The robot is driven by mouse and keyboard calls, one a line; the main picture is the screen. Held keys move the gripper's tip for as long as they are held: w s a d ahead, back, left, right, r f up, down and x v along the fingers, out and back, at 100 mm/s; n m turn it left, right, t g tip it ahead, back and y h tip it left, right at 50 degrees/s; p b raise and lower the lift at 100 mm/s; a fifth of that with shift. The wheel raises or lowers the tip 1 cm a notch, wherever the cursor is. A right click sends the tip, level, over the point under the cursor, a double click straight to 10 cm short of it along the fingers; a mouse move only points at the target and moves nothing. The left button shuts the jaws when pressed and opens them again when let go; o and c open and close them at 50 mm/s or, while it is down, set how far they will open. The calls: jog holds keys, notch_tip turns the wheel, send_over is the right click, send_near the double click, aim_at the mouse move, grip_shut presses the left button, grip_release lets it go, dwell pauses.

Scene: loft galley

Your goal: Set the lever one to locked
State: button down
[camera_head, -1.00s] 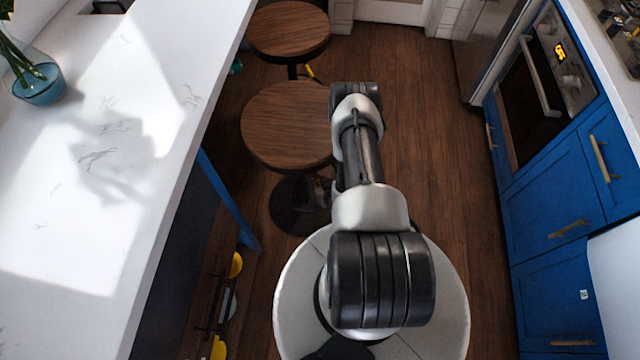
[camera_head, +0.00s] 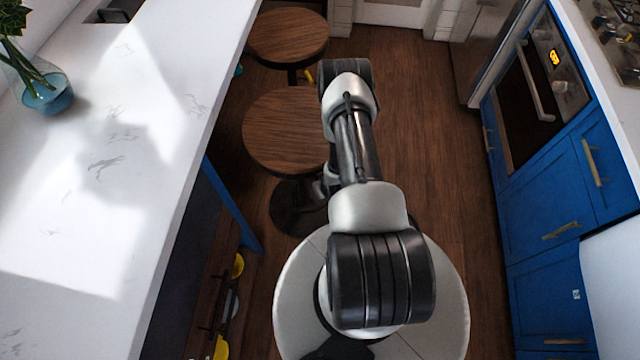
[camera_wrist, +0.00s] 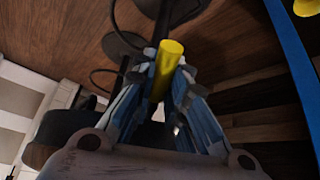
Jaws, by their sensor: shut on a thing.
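A yellow cylindrical handle (camera_wrist: 168,62) shows in the wrist view, upper middle. It looks like the lever's grip, but which lever it is I cannot tell. My gripper (camera_wrist: 167,76) is shut on it, with one finger on each side and the top of the handle standing above the fingertips. The handle's lower end is hidden between the fingers. No locked mark or lever label can be read. In the head view my arm hides the gripper and the held handle.
Two round wooden stools (camera_head: 287,130) stand left of my arm. A white marble counter (camera_head: 60,230) with a glass vase (camera_head: 48,95) fills the left. More yellow pieces (camera_head: 238,265) show below the counter. Blue cabinets (camera_head: 545,220) line the right; the floor (camera_head: 420,130) between is clear.

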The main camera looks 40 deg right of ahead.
jog(key=shift+r+g, duration=0.6)
jog(key=shift+r, duration=0.15)
jog(key=c, duration=1.6)
grip_release()
jog(key=shift+o, duration=0.2)
jog(key=v, duration=1.2)
jog(key=shift+d, duration=0.15)
